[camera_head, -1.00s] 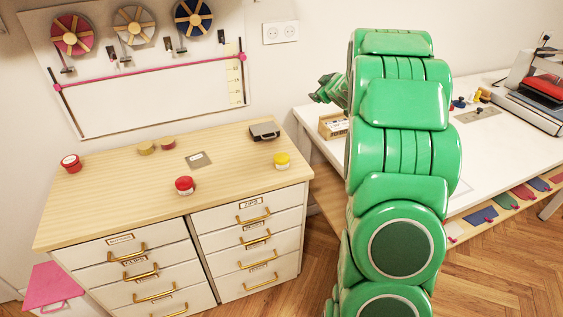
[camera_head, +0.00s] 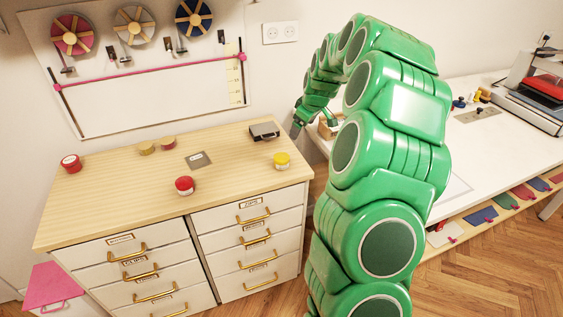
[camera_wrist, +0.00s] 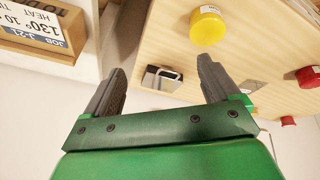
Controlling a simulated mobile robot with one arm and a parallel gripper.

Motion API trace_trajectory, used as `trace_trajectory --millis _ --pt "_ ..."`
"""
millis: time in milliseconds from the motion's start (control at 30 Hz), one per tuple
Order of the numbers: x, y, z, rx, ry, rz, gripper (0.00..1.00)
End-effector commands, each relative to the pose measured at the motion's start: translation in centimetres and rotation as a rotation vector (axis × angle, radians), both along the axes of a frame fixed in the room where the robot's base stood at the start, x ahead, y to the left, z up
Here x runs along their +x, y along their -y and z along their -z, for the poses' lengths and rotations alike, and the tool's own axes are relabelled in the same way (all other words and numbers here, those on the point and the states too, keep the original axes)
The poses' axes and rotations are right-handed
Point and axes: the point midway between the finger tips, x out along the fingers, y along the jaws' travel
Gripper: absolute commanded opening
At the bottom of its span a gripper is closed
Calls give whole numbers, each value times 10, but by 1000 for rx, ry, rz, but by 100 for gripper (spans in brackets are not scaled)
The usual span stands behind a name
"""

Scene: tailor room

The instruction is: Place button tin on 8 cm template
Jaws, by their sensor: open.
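I cannot tell which is the button tin. A flat grey plate (camera_head: 199,159), perhaps the template, lies mid-top; its marking is unreadable. My gripper (camera_head: 297,130) is near the cabinet's back right corner. In the wrist view my gripper (camera_wrist: 162,68) is open and empty, with the yellow tin (camera_wrist: 208,26) beyond the fingers.
A dark-and-grey boxy object (camera_head: 264,131) stands at the cabinet's back right. The white table (camera_head: 440,150) to the right carries a wooden box (camera_head: 328,130), a grey plate (camera_head: 477,115) and a press (camera_head: 530,95). A wall rack with spools (camera_head: 134,25) hangs behind.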

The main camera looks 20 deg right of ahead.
Motion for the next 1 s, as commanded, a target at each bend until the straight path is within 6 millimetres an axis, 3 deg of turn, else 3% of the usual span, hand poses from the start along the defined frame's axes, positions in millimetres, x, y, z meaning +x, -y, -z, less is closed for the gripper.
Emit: trace_trajectory --millis 100,433,733,1000 --pt "-4 -19 1 49 -25 -44 89" --pt "-14 -56 1 144 -72 -137 89" --pt "-16 -55 40 144 -75 -136 89" --pt "-13 -56 57 142 -71 -136 89"
